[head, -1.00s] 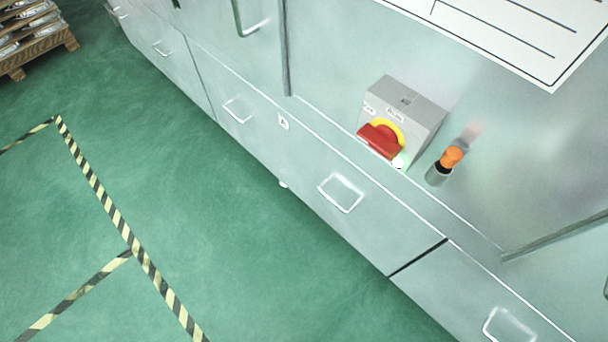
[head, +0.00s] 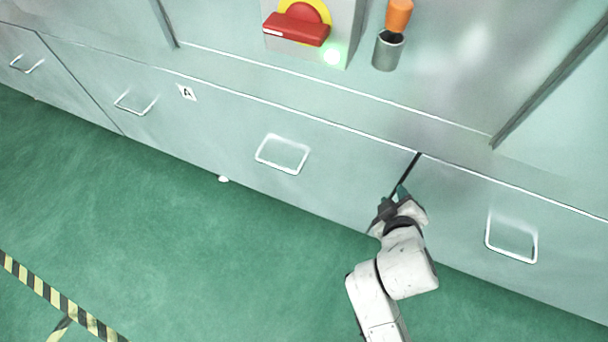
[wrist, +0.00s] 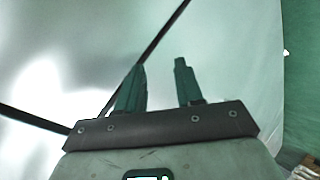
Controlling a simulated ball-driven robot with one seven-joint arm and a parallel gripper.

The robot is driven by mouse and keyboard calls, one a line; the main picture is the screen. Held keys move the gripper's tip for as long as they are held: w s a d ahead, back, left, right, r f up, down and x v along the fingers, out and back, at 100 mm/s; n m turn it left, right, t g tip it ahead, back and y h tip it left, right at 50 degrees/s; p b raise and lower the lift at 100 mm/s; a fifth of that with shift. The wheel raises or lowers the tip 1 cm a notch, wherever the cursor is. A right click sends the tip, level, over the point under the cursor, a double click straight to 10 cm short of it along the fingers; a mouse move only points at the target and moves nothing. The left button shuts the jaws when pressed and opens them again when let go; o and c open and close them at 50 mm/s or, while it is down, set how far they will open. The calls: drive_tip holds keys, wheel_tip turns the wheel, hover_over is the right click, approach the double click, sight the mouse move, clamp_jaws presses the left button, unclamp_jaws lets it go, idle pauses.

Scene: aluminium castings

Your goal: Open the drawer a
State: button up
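Drawer a (head: 215,122) is a long pale grey-green front marked with an "A" label (head: 187,92). Its front looks flush with its neighbours. It bears two white bow handles, a left one (head: 135,104) and a right one (head: 283,153). My gripper (head: 403,190) is in front of the dark seam at the drawer's right end, to the right of and below the right handle, touching neither handle. In the wrist view my gripper (wrist: 160,78) has its two dark green fingers apart with nothing between them. A pale panel with dark seams lies beyond them; no handle shows there.
A neighbouring drawer with a handle (head: 511,238) is at the right, another handle (head: 27,64) at the far left. Above are a red rotary switch (head: 298,25) and an orange-topped cylinder (head: 390,45).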

drive_tip(key=w+a+f+n+t+y+b, duration=0.2)
drive_tip(key=a+n+b, duration=0.1)
drive_tip(key=a, duration=0.3)
drive_tip(key=w+a+f+n+t+y+b, duration=0.1)
drive_tip(key=w+a+f+n+y+b, duration=0.15)
drive_tip(key=a, duration=0.25)
drive_tip(key=n+t+y+b, duration=0.1)
drive_tip(key=n+y+b, duration=0.4)
drive_tip(key=n+b, duration=0.15)
approach(274, 164)
drive_tip(key=x, duration=0.6)
drive_tip(key=b+x, duration=0.1)
drive_tip(key=x, duration=0.3)
drive_tip(key=shift+f, duration=0.35)
drive_tip(key=shift+c, duration=0.2)
clamp_jaws()
